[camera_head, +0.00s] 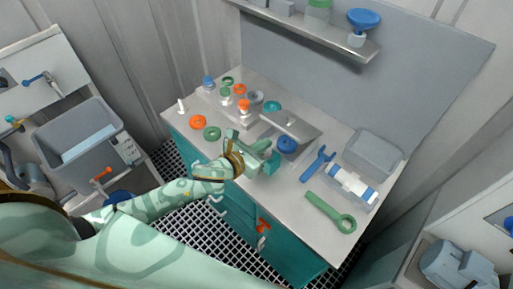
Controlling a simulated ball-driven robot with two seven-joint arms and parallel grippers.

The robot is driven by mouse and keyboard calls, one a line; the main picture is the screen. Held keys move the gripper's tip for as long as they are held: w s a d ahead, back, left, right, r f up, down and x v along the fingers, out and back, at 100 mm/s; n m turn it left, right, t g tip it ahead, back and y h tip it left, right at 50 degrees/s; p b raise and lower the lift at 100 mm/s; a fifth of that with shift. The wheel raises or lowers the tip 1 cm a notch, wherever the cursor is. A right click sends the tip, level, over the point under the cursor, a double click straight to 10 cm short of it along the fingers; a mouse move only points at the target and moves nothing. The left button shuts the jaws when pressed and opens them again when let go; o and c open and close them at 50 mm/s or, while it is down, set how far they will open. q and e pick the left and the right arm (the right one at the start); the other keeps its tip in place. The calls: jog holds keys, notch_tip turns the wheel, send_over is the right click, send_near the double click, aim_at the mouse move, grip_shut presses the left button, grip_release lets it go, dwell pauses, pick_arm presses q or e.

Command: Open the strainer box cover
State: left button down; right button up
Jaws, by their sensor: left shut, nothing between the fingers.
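A grey metal box with a flat cover (296,128) stands at the middle of the bench; a small knob shows on top. It looks like the strainer box, and its cover appears to lie flat on it. My left gripper (270,160) is shut and empty, over the front part of the bench, in front of the box and left of a blue round cap (287,145). It seems apart from the cover, though the exact gap is hard to tell. The gripper and wrist hide part of the bench and the box's near left side. My right gripper is not in view.
Orange and green rings (212,133) and several small fittings lie at the left. A blue wrench (317,165), a green wrench (331,212), a white cylinder with blue ends (353,184) and a grey bin (373,154) occupy the right. A shelf (310,38) hangs above the back.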

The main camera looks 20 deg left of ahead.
pick_arm(q)
jog(key=x, duration=0.5)
jog(key=shift+w+b, duration=0.15)
jog(key=shift+b, duration=0.15)
jog(key=shift+r, duration=0.1)
